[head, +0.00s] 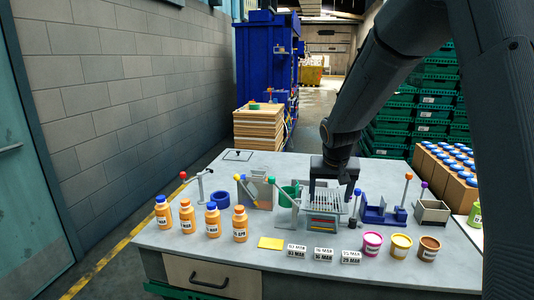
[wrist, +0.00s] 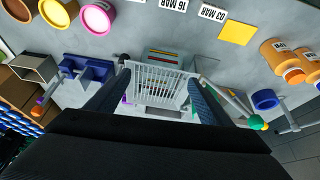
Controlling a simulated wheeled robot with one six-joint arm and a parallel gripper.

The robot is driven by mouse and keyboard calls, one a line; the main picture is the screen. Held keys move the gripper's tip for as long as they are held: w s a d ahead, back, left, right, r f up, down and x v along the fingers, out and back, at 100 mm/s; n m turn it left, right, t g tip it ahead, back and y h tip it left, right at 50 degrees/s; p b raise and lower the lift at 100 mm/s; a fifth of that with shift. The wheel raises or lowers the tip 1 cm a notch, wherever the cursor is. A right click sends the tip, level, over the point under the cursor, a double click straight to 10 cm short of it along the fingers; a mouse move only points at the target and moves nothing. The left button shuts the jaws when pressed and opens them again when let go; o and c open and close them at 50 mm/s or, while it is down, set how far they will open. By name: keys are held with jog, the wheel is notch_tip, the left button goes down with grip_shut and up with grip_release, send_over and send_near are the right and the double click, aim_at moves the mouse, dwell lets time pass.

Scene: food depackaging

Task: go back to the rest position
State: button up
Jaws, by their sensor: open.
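My gripper (head: 331,198) is above the middle of the grey table (head: 200,257), pointing down with its two fingers apart. In the wrist view my gripper (wrist: 155,90) is open, with a white slatted rack (wrist: 158,82) showing between the fingers. The rack also shows in the head view (head: 328,207), directly under the fingers, which hide part of it. I cannot tell whether the fingers touch it. Nothing is seen held. Coloured strips (head: 324,223) lie at the rack's front.
Several orange bottles (head: 186,216) stand at the left. Date cards (head: 323,254), a yellow sheet (head: 270,243) and tubs (head: 401,245) line the front. A blue fixture (head: 382,212) and a grey box (head: 432,211) stand right; a green ring (head: 289,194) stands left of the rack.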

jog(key=s+f+g+b, duration=0.1)
jog(key=s+f, duration=0.3)
jog(key=s, duration=0.5)
jog(key=s+f+n+g+b, duration=0.1)
jog(key=s+f+b, duration=0.2)
jog(key=s, duration=0.6)
jog(key=s+f+g+y+b, duration=0.1)
jog(key=s+f+b, duration=0.2)
jog(key=s+f, duration=0.3)
jog(key=s, duration=0.4)
jog(key=shift+d+f+n+g, duration=0.15)
jog(key=shift+f+n+g, duration=0.15)
jog(key=shift+f+n, duration=0.1)
